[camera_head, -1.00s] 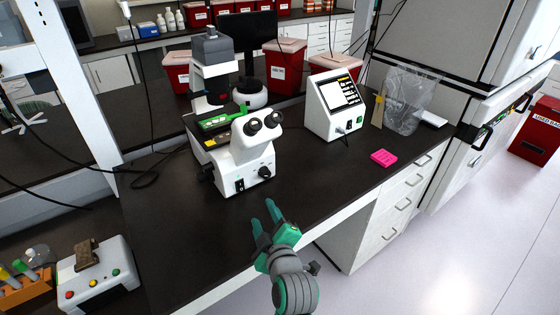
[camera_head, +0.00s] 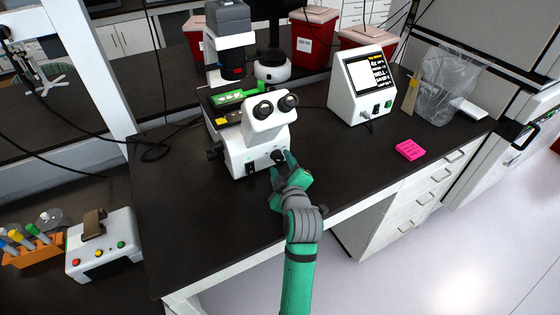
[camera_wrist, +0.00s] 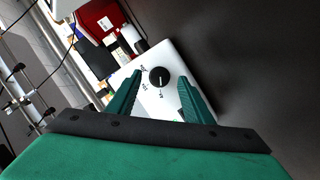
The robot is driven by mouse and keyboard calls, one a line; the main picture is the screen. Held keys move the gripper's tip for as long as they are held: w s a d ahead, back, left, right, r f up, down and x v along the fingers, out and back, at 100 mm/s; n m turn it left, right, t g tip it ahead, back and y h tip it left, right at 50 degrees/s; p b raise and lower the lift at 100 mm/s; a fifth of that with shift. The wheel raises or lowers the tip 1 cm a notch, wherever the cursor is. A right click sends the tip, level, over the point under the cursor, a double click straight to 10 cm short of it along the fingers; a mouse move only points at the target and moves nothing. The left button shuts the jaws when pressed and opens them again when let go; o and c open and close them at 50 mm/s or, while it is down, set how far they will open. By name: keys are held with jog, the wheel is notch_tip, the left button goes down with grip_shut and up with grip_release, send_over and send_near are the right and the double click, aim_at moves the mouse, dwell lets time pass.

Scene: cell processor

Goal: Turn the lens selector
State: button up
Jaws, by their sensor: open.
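The lens selector (camera_wrist: 161,77) is a round black knob on the white front face of the microscope (camera_head: 241,153). Small black marks stand around it, and a light line on the knob points down toward one of them in the wrist view. My gripper (camera_head: 282,163) is open, with its green fingers close to the knob at the microscope's lower right front. In the wrist view my gripper (camera_wrist: 158,88) has one finger on each side of the knob. The fingers appear clear of it; how far short of the knob they are, I cannot tell. In the head view the fingers partly cover it.
A white box with a screen (camera_head: 361,88) and a pink block (camera_head: 410,150) stand to the right on the dark bench. A control box with colored buttons (camera_head: 103,245) and an orange tube rack (camera_head: 33,255) are at the left. The bench front is clear.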

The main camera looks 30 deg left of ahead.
jog(key=shift+x, duration=1.3)
jog(key=shift+c, duration=0.3)
jog(key=c, duration=1)
jog(key=shift+w+d, duration=0.1)
